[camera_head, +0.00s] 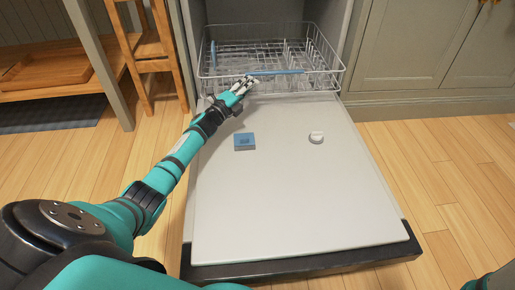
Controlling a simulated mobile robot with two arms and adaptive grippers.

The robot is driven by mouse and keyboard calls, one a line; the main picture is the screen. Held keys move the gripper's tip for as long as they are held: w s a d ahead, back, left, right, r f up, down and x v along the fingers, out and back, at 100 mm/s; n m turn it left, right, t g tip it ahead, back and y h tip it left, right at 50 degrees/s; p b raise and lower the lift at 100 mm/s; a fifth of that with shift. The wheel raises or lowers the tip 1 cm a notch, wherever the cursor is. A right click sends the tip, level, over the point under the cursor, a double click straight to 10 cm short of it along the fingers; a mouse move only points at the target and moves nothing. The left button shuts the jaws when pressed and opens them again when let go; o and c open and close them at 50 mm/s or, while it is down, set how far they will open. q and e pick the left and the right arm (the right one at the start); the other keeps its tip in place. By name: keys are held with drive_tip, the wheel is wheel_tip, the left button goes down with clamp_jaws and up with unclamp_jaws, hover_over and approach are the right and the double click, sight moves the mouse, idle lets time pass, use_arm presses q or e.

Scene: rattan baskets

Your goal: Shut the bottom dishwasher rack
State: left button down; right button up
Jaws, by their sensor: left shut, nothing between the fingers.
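The bottom dishwasher rack (325,77) is a grey wire basket at the top middle of the head view. Its back part is inside the dishwasher, and its front rim stands over the inner end of the lowered door (300,205). My left gripper (250,80) is shut and empty at the front side of the rack, left of its middle. It looks close to the front wires; I cannot tell whether it touches them. My right gripper is not in view.
A blue square part (244,141) and a small round white cap (316,138) are on the door's inner face. A wooden stool (150,50) stands at the left. Grey-green cabinets (420,45) are at the right. Wooden floor is clear right of the door.

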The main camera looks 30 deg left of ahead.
sight(248, 70)
use_arm(q)
drive_tip(key=w+a+b, duration=0.1)
drive_tip(key=w, duration=0.1)
drive_tip(key=w+a+b, duration=0.4)
drive_tip(key=w, duration=0.1)
drive_tip(key=shift+w+a, duration=0.1)
drive_tip(key=shift+a, duration=0.1)
idle(0.5)
